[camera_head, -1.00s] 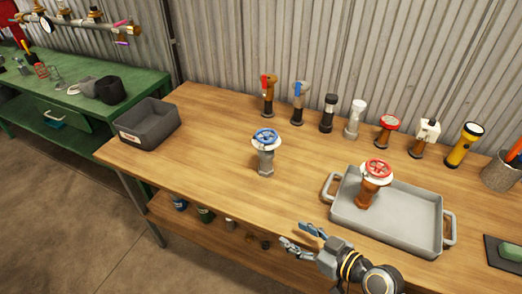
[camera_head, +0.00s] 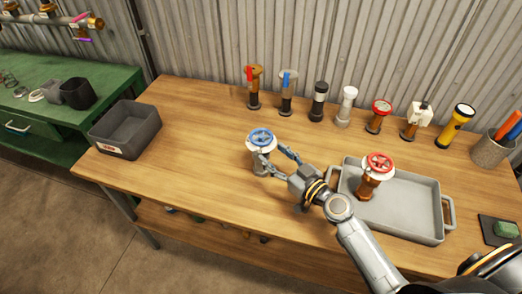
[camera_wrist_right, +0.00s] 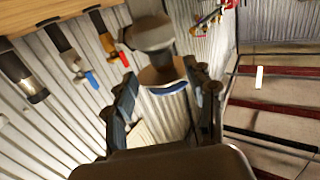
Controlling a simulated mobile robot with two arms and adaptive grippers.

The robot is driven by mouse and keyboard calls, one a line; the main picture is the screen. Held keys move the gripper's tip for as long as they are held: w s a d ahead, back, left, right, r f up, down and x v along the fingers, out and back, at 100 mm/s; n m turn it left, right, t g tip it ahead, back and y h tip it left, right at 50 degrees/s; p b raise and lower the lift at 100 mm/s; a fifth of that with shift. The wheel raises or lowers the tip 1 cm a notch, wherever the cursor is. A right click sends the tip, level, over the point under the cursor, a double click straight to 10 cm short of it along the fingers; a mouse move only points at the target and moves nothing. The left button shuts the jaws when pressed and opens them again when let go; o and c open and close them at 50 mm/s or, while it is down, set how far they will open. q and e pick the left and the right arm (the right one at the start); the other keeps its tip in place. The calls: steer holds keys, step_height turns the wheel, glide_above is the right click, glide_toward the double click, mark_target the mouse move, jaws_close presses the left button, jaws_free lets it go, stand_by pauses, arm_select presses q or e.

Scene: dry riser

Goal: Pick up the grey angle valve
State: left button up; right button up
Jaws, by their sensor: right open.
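The grey angle valve (camera_head: 264,168) stands upright on the wooden bench, with a white collar and a blue handwheel (camera_head: 262,137) on top. My right gripper (camera_head: 268,161) is open at the valve, reaching in from the right with its fingers at the body below the handwheel. In the right wrist view the grey valve (camera_wrist_right: 150,36) appears just beyond and between the open fingers (camera_wrist_right: 166,92). Whether a finger touches it, I cannot tell. My left gripper is out of view.
A grey tray (camera_head: 418,232) holding a red-wheeled brown valve (camera_head: 372,184) lies right, close to my right arm. Several fittings and a yellow flashlight (camera_head: 456,128) line the back. A dark grey bin (camera_head: 112,143) stands left. The bench between bin and valve is clear.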

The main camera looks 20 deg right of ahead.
steer(key=p+x, duration=0.2)
steer(key=x, duration=0.3)
steer(key=shift+w+a, duration=0.25)
steer(key=shift+w, duration=0.1)
steer(key=shift+w+a, duration=0.1)
steer(key=shift+w, duration=0.2)
steer(key=shift+f, duration=0.1)
steer(key=c, duration=0.7)
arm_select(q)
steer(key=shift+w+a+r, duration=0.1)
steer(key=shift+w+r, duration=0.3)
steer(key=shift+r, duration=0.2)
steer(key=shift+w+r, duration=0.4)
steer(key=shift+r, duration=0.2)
arm_select(e)
jaws_close()
